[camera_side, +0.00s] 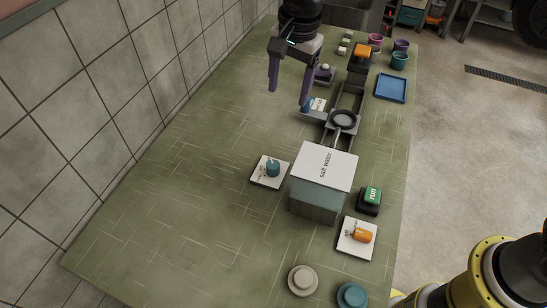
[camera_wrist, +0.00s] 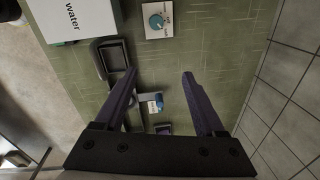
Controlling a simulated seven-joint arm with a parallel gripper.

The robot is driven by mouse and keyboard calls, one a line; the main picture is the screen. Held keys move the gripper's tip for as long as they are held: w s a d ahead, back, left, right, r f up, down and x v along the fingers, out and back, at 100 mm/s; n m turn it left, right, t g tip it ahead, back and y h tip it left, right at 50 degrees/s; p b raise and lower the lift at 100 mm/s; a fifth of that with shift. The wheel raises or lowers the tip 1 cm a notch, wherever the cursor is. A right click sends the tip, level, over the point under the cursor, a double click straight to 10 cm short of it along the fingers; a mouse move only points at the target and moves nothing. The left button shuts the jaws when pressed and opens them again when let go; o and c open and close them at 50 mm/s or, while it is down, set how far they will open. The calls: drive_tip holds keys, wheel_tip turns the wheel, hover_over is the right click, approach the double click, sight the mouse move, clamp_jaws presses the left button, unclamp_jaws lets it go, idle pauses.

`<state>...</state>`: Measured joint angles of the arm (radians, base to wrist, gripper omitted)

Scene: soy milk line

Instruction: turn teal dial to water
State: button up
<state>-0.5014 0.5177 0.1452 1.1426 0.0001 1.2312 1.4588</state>
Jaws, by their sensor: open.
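The teal dial (camera_side: 273,168) stands on a small white plate (camera_side: 263,181) left of the box whose label reads "water". The plate's markings are too small to read, so I cannot tell the dial's setting. In the wrist view the teal dial (camera_wrist: 157,22) is at the top middle, beyond my fingertips, with a pale pointer line on it. My gripper (camera_side: 289,98) is open and empty. It hangs above the table, farther back than the dial and apart from it. Its two purple fingers also show in the wrist view (camera_wrist: 159,74).
The white-lidded water box (camera_side: 325,168) stands right of the dial. A green run button (camera_side: 371,195) and an orange dial (camera_side: 361,236) are farther right. The table left of the dial is clear.

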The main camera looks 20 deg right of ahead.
drive_tip(key=n+g, duration=0.1)
approach(273, 164)
drive_tip(key=shift+h, duration=0.3)
drive_tip(key=f, duration=0.9)
drive_tip(key=shift+a+f, duration=0.25)
drive_tip(key=shift+f, duration=0.05)
clamp_jaws()
